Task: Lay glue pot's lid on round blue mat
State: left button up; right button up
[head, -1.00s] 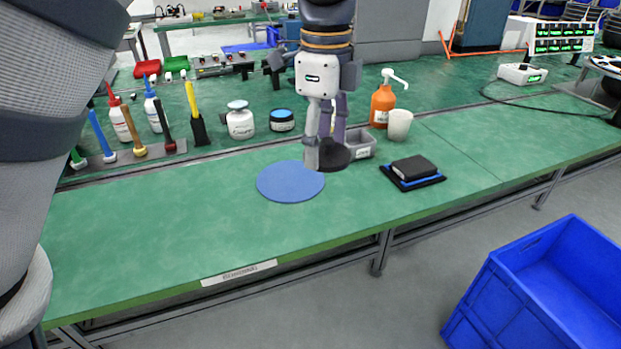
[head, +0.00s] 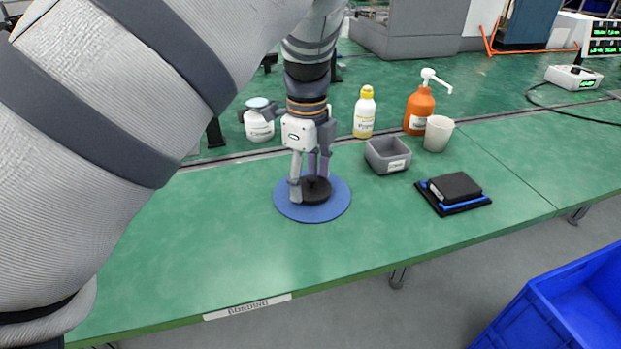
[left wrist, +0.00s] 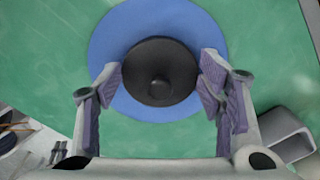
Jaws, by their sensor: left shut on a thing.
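The black round lid (head: 318,192) with a small central knob is between the fingers of my left gripper (head: 309,186), over the round blue mat (head: 293,212). In the left wrist view the lid (left wrist: 158,60) is inside the outline of the mat (left wrist: 105,40), off its centre towards my gripper. My left gripper (left wrist: 160,84) is shut on the lid, a finger at each side. The lid is at or very near the mat; I cannot tell whether it touches. My right gripper is not in view. Which container is the glue pot I cannot tell.
A grey bin (head: 388,156), a white cup (head: 437,134), an orange pump bottle (head: 418,110) and a yellow-capped bottle (head: 364,114) stand behind right. A white jar (head: 259,126) stands behind. A black box (head: 455,187) lies right. The green bench is clear in front.

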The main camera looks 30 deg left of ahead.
aim_at(308, 177)
pick_arm(q)
jog(key=shift+s+d, duration=0.3)
jog(key=shift+s, duration=0.05)
jog(key=shift+c, duration=0.4)
jog(key=shift+w+a+f, duration=0.1)
jog(key=shift+w+a, duration=0.1)
jog(key=shift+w, duration=0.05)
jog(key=o, duration=0.6)
jog(key=shift+w+f, duration=0.1)
jog(key=o, duration=0.4)
notch_tip(308, 177, up, 12)
jog(key=shift+r+p, duration=0.2)
jog(key=shift+p, duration=0.25)
